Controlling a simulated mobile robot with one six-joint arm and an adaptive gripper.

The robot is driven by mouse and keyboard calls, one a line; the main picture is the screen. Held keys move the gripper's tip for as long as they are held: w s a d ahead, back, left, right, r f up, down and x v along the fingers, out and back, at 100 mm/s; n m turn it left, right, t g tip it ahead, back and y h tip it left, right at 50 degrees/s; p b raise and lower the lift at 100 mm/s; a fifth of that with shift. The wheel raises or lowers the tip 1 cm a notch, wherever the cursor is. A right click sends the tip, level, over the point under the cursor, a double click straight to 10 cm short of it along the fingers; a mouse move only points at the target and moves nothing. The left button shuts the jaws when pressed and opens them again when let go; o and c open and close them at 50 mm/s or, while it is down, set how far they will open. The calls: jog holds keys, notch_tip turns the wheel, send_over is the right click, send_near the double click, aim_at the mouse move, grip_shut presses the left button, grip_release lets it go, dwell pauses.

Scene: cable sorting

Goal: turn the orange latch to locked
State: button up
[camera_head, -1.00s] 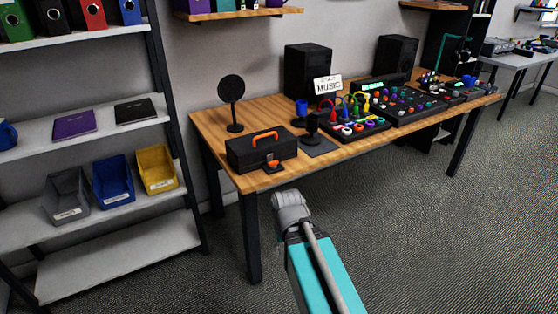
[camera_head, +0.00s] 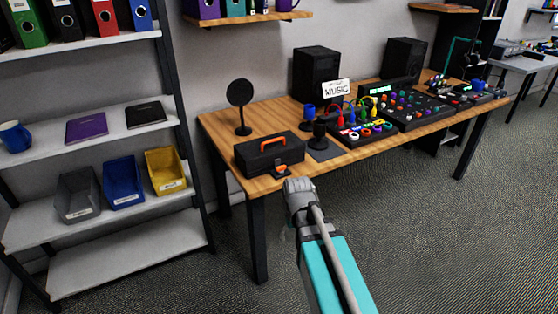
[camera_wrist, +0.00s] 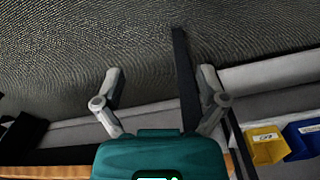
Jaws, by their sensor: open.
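The orange latch (camera_head: 281,169) is small and sits on a dark base at the front of the black toolbox (camera_head: 252,160), near the table's front left corner. Whether it is locked is too small to tell. The toolbox has an orange handle and is shut. My arm reaches up toward the table in the head view, its grey end just right of and below the latch in the picture; the fingers cannot be made out there. In the wrist view my gripper (camera_wrist: 161,78) is open, with nothing between its fingers. The latch does not show in that view.
The wooden table (camera_head: 222,122) also holds a round black stand (camera_head: 240,95), a microphone (camera_head: 319,130), a blue cup (camera_head: 308,112) and a mixer (camera_head: 420,108). A shelf with a yellow bin (camera_head: 165,172) and blue bin (camera_head: 122,183) stands at left. The carpet in front is clear.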

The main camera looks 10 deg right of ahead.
aim_at(281, 169)
jog(key=w+r+n+p, duration=0.3)
jog(key=w+r+p, duration=1.7)
jog(key=w, duration=0.5)
jog(key=shift+w+d+r+p, duration=0.25)
jog(key=shift+w+r+p, duration=0.1)
jog(key=shift+r, duration=0.6)
jog(key=shift+f, duration=0.15)
notch_tip(281, 169, down, 14)
jog(key=b, duration=1.4)
jog(key=shift+r, duration=0.25)
